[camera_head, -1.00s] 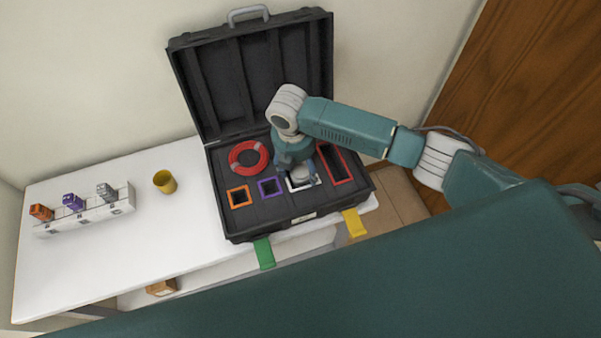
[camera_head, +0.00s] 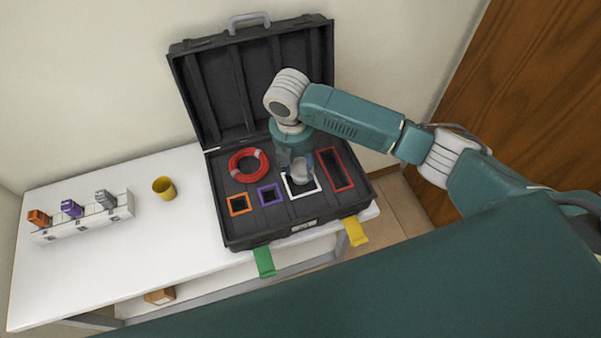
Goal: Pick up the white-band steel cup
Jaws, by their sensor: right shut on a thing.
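The steel cup (camera_head: 301,175) shows as a small pale grey cup above the white-outlined slot (camera_head: 303,190) of the open black case. My right gripper (camera_head: 297,168) comes down over the case from the right and is shut on the cup. The fingers partly hide the cup, so its white band cannot be made out. I cannot tell whether its base still touches the slot. My left gripper is not in view.
The black case (camera_head: 240,220) stands on a white table (camera_head: 110,265), lid open against the wall. It holds a red hose coil (camera_head: 249,165) and orange, purple and red outlined slots. A yellow cup (camera_head: 164,188) and a white rack (camera_head: 85,220) with small coloured items stand left.

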